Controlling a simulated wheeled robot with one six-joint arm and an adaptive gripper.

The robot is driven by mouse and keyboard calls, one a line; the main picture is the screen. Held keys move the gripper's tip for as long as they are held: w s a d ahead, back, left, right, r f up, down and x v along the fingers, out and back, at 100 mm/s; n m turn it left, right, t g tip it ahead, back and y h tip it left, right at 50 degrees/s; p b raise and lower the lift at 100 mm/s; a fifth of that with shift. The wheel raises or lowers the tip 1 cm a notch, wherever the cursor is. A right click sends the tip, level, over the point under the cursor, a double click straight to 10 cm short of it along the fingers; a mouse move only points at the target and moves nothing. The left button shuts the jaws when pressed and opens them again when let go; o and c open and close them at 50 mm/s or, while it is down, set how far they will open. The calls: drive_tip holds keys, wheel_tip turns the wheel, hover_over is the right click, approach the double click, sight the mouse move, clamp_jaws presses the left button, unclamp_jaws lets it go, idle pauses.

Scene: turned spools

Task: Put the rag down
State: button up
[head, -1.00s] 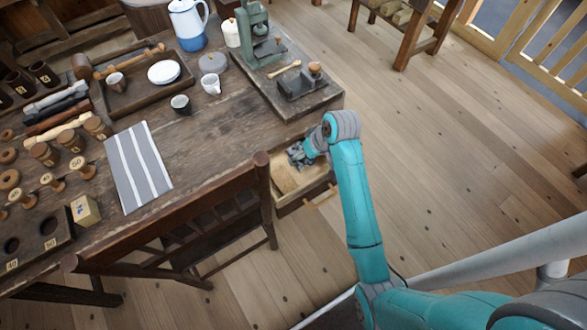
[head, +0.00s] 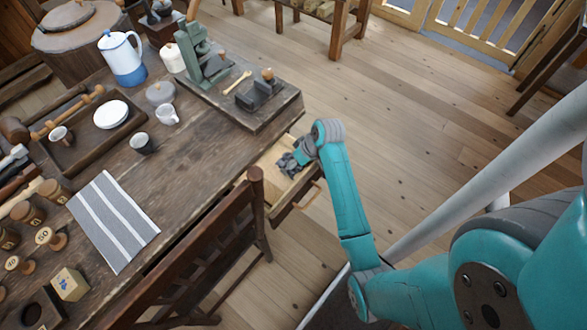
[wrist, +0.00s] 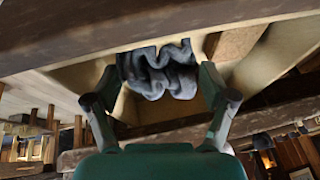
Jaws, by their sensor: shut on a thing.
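The rag (wrist: 158,72) is a crumpled dark grey cloth, and in the wrist view it is bunched between the two fingers of my gripper (wrist: 162,88). My gripper is shut on it. In the head view the rag (head: 286,163) is a small grey bundle at the end of my teal arm, over or inside the open drawer (head: 290,203) of the workbench. I cannot tell whether the rag touches the drawer's bottom. My wrist hides part of the drawer.
The wooden workbench (head: 180,170) holds a striped cloth (head: 112,222), a dark tray, cups, a blue-and-white pot (head: 122,60) and a green press (head: 203,62). A dark chair (head: 205,262) stands close before the drawer. Open plank floor lies to the right.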

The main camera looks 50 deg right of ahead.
sight(298, 166)
drive_tip(key=shift+f, duration=1.9)
drive_tip(key=shift+f, duration=0.1)
drive_tip(key=o, duration=1)
drive_tip(key=shift+c, duration=0.2)
drive_tip(key=v, duration=1.2)
drive_tip(key=shift+s, duration=0.15)
